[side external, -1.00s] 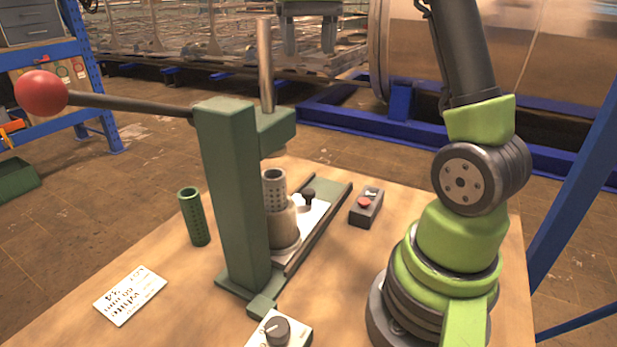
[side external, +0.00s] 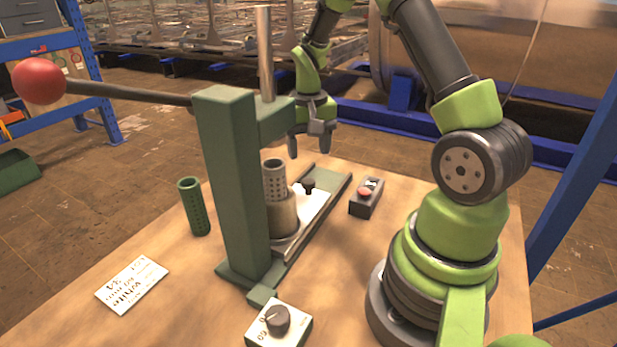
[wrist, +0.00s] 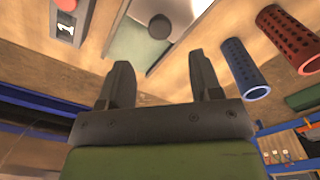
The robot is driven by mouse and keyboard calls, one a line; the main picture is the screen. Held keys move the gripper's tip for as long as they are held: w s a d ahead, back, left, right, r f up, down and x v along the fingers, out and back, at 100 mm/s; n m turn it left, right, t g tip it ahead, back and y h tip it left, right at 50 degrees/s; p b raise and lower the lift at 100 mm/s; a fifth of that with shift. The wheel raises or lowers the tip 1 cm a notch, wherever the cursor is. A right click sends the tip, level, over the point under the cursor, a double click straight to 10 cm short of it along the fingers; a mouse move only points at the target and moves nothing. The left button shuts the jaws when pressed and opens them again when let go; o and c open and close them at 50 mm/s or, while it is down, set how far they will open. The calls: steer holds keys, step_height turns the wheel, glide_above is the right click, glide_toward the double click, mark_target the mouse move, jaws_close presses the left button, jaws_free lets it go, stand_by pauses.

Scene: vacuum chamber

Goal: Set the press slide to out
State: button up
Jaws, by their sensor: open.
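The press slide (side external: 312,202) is a pale plate with a black knob (side external: 308,186), lying between the rails of the green press (side external: 232,190). A grey cup holding a perforated metal tube (side external: 274,178) stands on it, near the press column and below the ram. The knob is toward the far end of the rails. My gripper (side external: 309,146) is open and empty, pointing down above the far end of the rails and apart from the knob. In the wrist view the knob (wrist: 160,27) lies ahead of and between my open fingers (wrist: 161,85).
A control box (side external: 366,198) with a red button stands right of the rails. A green tube (side external: 194,206), a label card (side external: 131,284) and a dial box (side external: 278,325) are nearer. The wrist view shows blue (wrist: 243,68) and dark red (wrist: 290,38) tubes. The red-ended press lever (side external: 39,81) extends left.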

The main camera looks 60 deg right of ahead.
mark_target(308, 181)
step_height(308, 181, down, 8)
steer(key=shift+r, duration=0.1)
